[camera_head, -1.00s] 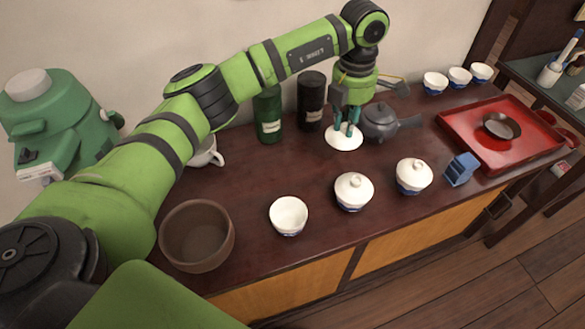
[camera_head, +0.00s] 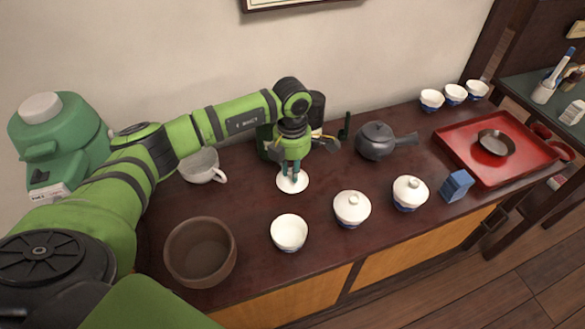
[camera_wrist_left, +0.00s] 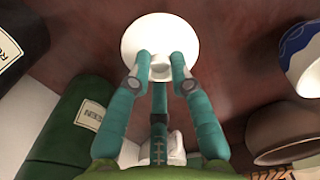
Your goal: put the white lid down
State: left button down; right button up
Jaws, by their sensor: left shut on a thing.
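The white lid (camera_head: 293,184) is a round, shallow disc, held knob up over the dark wooden counter (camera_head: 262,215). My left gripper (camera_head: 291,168) points down and is shut on its knob. In the left wrist view the lid (camera_wrist_left: 160,28) sits between the fingertips (camera_wrist_left: 161,66). I cannot tell whether its rim touches the counter. An open white bowl (camera_head: 289,231) stands in front of it. Two lidded bowls (camera_head: 352,209) (camera_head: 410,193) stand to the right. My right gripper is not in view.
Dark canisters (camera_head: 317,108) stand behind my gripper, partly hidden. A grey teapot (camera_head: 376,141), a blue block (camera_head: 457,186) and a red tray (camera_head: 452,137) are to the right. Bare counter surrounds the lid.

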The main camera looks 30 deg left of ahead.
pick_arm(q)
jog(key=shift+f, duration=0.4)
jog(key=shift+f, duration=0.2)
jog(key=c, duration=1.1)
grip_release()
jog(key=shift+r, duration=0.1)
